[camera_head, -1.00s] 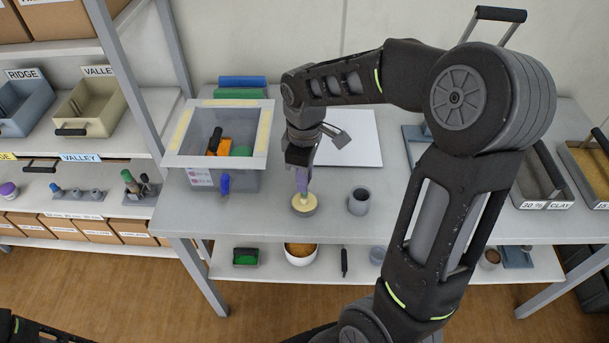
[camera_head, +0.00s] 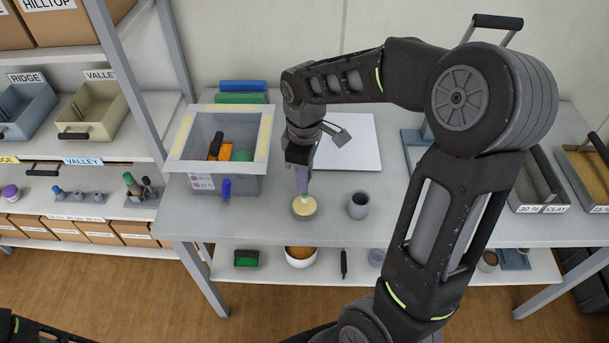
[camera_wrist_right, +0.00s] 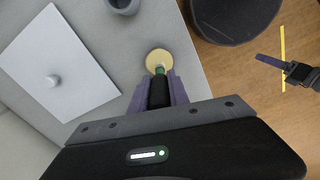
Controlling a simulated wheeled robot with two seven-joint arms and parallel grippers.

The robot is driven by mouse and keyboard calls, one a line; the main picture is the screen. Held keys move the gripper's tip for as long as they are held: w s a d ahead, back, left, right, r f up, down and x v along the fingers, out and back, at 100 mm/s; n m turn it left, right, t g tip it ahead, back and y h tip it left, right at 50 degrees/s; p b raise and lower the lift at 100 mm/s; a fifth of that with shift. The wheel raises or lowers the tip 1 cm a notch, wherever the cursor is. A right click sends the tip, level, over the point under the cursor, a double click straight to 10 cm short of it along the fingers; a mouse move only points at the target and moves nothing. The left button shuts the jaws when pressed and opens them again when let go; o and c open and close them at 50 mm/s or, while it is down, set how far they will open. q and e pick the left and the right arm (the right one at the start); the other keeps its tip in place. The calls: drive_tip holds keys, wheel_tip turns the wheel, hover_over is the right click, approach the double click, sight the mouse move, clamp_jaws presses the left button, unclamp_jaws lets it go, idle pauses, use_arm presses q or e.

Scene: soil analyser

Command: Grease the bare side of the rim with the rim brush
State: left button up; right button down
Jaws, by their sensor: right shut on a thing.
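My right gripper (camera_head: 303,185) points down over the round pot of pale yellow grease (camera_head: 304,207) on the bench. It is shut on the rim brush (camera_wrist_right: 159,92), which has a dark handle and a green part above the pot. The brush tip is at the yellow surface; its depth there is unclear. The grey box (camera_head: 235,187) stands left of the pot. Its wide rim (camera_head: 215,167) has yellowish strips on the left, right and far sides; the near side looks plain. My left gripper (camera_wrist_right: 268,59) shows small in the right wrist view, its opening unclear.
A grey cup (camera_head: 358,204) stands just right of the pot. A white panel (camera_head: 355,145) lies behind. Dark and orange items (camera_head: 222,150) are inside the box. Shelving (camera_head: 150,100) stands at the left.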

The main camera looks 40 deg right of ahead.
drive_tip(key=shift+r+p, duration=1.6)
drive_tip(key=shift+r, duration=0.8)
